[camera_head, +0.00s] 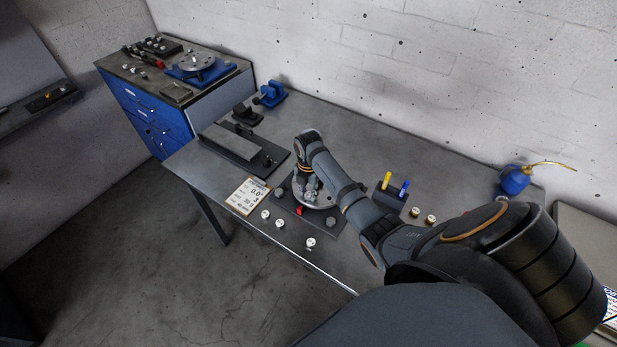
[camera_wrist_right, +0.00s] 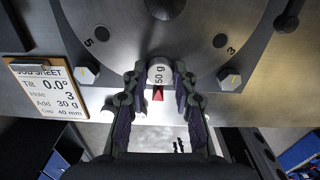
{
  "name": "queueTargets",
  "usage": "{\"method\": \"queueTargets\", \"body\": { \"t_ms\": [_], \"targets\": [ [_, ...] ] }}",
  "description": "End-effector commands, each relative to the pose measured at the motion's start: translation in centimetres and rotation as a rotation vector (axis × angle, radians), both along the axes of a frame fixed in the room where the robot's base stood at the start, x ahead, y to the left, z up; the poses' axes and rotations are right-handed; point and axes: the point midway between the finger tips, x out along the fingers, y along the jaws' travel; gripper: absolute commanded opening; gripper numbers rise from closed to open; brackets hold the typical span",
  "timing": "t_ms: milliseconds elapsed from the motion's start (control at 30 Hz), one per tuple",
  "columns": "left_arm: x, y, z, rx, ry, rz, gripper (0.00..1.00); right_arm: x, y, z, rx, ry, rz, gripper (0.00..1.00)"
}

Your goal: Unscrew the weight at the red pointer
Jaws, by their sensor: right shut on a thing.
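The rotor disc (camera_head: 322,203) lies flat on its dark base on the bench. It fills the top of the right wrist view (camera_wrist_right: 119,42), where stamped numbers 5 and 3 show. A pale weight marked 50 g (camera_wrist_right: 160,74) sits at the disc's near rim, beside the red pointer (camera_wrist_right: 157,94). The red pointer also shows in the head view (camera_head: 300,210). My right gripper (camera_wrist_right: 160,78) is shut on the 50 g weight, one finger on each side. In the head view my right gripper (camera_head: 309,186) reaches down over the disc and hides the weight. My left gripper is out of view.
Loose weights (camera_head: 310,242) lie along the bench's front edge. A holder with yellow and blue pens (camera_head: 391,196) and a blue oil can (camera_head: 514,181) stand to the right.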

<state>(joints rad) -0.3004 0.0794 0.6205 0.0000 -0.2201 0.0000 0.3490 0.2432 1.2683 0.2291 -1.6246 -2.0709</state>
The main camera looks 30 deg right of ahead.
Motion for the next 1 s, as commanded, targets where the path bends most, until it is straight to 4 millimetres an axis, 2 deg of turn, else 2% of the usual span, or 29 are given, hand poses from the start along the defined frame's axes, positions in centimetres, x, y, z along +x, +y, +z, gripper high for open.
{"method": "queueTargets", "body": {
  "t_ms": [67, 433, 567, 767, 800, 933, 1000],
  "targets": [
    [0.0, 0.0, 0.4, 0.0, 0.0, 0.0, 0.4, 0.0, 0.0, 0.2, 0.001, 0.002, 0.057, 0.0],
    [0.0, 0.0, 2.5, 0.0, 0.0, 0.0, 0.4, -0.1, 0.0, 0.2, 0.002, 0.001, 0.787, 0.0],
    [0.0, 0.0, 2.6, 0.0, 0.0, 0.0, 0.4, 0.0, 0.0, 0.1, 0.001, 0.0, 0.891, 0.0],
    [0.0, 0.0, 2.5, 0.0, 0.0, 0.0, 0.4, 0.0, 0.0, 0.1, 0.001, 0.0, 0.896, 0.0],
    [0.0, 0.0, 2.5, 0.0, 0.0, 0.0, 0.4, 0.0, 0.0, 0.1, 0.001, 0.0, 0.896, 0.32],
    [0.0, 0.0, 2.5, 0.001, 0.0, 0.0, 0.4, 0.0, 0.0, 0.1, 0.001, 0.0, 0.895, 0.5],
    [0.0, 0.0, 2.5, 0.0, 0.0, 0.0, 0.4, 0.0, 0.0, 0.1, 0.001, 0.0, 0.895, 0.53]
  ]
}}
